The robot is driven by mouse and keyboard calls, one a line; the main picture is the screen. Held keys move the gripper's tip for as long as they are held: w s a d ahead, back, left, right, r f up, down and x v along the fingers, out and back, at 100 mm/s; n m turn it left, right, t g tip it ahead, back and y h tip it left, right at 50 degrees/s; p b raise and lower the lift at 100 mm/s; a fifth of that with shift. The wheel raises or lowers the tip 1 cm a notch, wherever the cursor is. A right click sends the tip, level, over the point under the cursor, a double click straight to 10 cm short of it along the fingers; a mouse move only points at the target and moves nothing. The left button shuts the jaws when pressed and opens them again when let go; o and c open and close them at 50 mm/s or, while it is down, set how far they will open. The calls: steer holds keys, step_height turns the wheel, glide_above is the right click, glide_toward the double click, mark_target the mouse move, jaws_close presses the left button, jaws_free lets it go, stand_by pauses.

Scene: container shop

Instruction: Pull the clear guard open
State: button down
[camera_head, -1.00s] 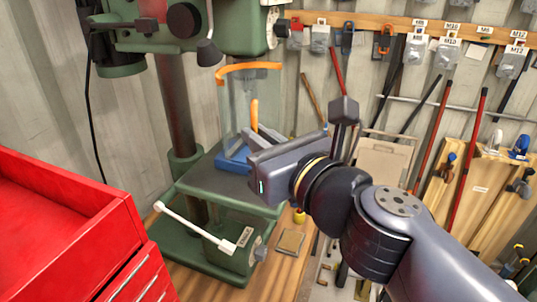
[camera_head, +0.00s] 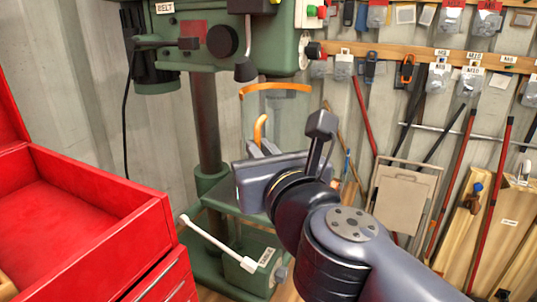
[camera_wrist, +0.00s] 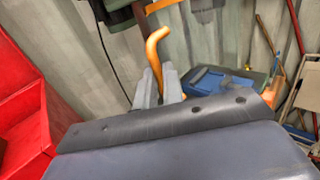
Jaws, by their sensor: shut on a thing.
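The clear guard (camera_head: 290,116) hangs below the green drill press head. It is a see-through curved panel with an orange top rim (camera_head: 276,87). Its bent orange handle (camera_head: 258,127) rises from between my gripper's fingers (camera_head: 262,146). In the wrist view the handle (camera_wrist: 155,48) runs down between the two grey fingertips (camera_wrist: 159,86), which are shut on it. The clear panel is hard to make out in the wrist view. My gripper's body hides the handle's lower end and much of the drill table in the head view.
A blue vise (camera_wrist: 213,80) sits right of the fingers in the wrist view. A red tool chest (camera_head: 95,210) stands at the left. The drill column (camera_head: 207,120) and a white-handled lever (camera_head: 217,237) are close by. Hung tools and a folded tan chair (camera_head: 403,195) are at the right.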

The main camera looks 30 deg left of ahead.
steer(key=shift+s+a+r, duration=0.1)
steer(key=shift+s+a, duration=0.05)
steer(key=shift+a, duration=0.15)
stand_by(0.4)
steer(key=c, duration=1.5)
jaws_free()
steer(key=shift+c, duration=0.2)
steer(key=shift+s+d, duration=0.1)
steer(key=p+v, duration=0.1)
steer(key=v, duration=0.9)
steer(key=shift+s+d, duration=0.15)
steer(key=shift+d, duration=0.1)
